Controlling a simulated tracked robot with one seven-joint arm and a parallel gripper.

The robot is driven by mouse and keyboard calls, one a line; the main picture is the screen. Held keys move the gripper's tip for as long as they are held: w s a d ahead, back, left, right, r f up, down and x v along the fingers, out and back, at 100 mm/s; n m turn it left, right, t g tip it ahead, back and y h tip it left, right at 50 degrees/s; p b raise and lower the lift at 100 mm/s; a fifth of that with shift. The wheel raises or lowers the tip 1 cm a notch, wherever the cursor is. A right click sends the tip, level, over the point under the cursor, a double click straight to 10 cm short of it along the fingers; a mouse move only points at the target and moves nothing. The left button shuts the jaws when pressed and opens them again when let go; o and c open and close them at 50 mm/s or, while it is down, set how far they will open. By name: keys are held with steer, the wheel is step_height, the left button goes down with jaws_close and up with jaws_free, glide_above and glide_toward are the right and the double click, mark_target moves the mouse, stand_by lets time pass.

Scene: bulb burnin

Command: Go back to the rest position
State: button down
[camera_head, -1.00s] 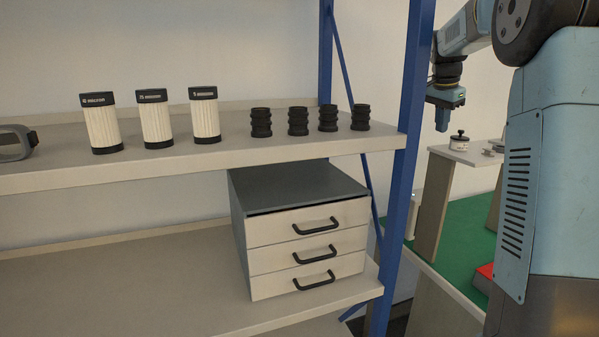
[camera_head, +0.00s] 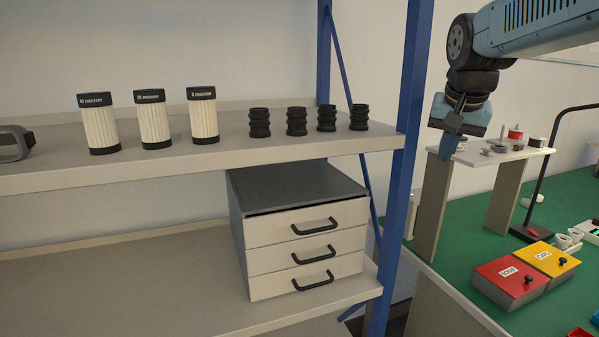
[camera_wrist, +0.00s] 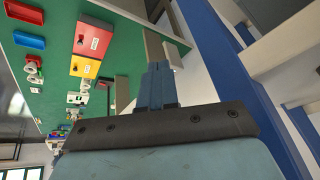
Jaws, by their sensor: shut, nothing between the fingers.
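My gripper (camera_head: 448,143) hangs from my blue arm at the upper right of the head view. It points down, just right of the blue shelf post, in front of the small raised stand on the green bench. Its fingers are together with nothing between them. In the wrist view the shut fingers (camera_wrist: 158,72) show at the centre, over the edge of the green bench, with the blue post to their right.
The shelf (camera_head: 230,153) holds white filters, black ribbed parts and goggles. A grey drawer unit (camera_head: 305,235) stands below. The green bench (camera_head: 455,235) carries the stand (camera_head: 490,153), a red box (camera_head: 510,280), a yellow box (camera_head: 543,257) and a black lamp stand (camera_head: 545,170).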

steer(key=s+a+f+n, duration=0.2)
steer(key=s+f, duration=0.2)
steer(key=s, duration=0.3)
steer(key=s+a+f+n+y, duration=0.1)
steer(key=s+a+f+n, duration=0.2)
steer(key=s+f, duration=0.2)
steer(key=shift+s+a+f+t, duration=0.25)
steer(key=shift+s+t, duration=0.15)
steer(key=shift+s, duration=0.75)
